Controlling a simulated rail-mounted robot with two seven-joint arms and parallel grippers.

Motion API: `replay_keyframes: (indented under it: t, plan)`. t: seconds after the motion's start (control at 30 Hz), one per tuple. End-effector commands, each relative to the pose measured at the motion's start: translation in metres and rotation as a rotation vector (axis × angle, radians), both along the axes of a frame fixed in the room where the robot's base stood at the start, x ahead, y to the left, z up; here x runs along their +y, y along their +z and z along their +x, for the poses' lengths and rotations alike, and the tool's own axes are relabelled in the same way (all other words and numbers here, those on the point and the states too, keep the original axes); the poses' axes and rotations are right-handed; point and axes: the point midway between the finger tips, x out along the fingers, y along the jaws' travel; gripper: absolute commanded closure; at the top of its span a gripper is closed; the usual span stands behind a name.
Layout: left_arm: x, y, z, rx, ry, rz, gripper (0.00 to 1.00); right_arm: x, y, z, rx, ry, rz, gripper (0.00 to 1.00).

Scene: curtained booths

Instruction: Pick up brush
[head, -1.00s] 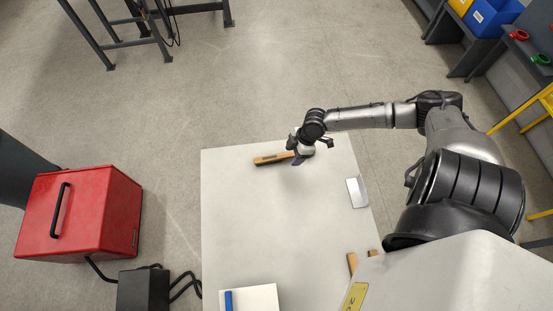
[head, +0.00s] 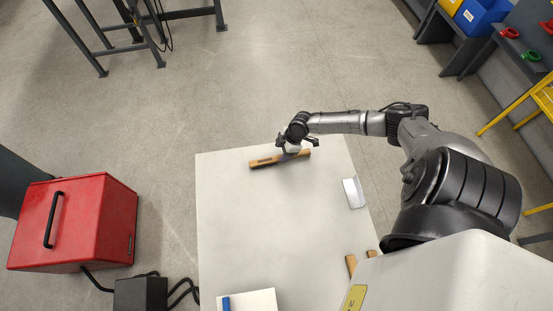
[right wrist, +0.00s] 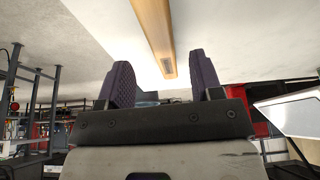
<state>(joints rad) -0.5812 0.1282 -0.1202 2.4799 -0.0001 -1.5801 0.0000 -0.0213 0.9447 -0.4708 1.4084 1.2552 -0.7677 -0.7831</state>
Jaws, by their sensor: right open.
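A long wooden brush (head: 265,162) lies on the white table near its far edge, seen in the head view. My right gripper (head: 292,151) is over the brush, right of its middle, and hides part of it. In the right wrist view the brush's wooden body (right wrist: 153,30) runs between and beyond the two dark fingers of my right gripper (right wrist: 162,82). The fingers are apart, and no contact with the wood shows. My left gripper is not in view.
On the white table (head: 240,220) are a metal angle piece (head: 352,193), a white box with a blue item (head: 250,299) and wooden pieces (head: 351,265) at the front right. A red case (head: 75,220) stands left of the table. The table's middle is clear.

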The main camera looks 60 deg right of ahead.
Motion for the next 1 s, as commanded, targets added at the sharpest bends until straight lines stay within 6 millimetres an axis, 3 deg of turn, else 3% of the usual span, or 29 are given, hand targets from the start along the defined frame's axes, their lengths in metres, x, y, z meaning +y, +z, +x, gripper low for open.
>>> replay_keyframes:
  t: [0.4, 0.77, 1.0]
  plan:
    - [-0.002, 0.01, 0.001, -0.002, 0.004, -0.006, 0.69, 0.015, -0.039, 0.014, 0.0, -0.001, 0.002, 0.4]
    - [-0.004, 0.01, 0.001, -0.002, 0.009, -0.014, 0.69, 0.017, -0.046, 0.015, 0.001, 0.0, 0.001, 0.4]
    - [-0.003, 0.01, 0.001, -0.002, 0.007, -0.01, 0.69, 0.017, -0.045, 0.015, 0.001, 0.0, 0.001, 0.61]
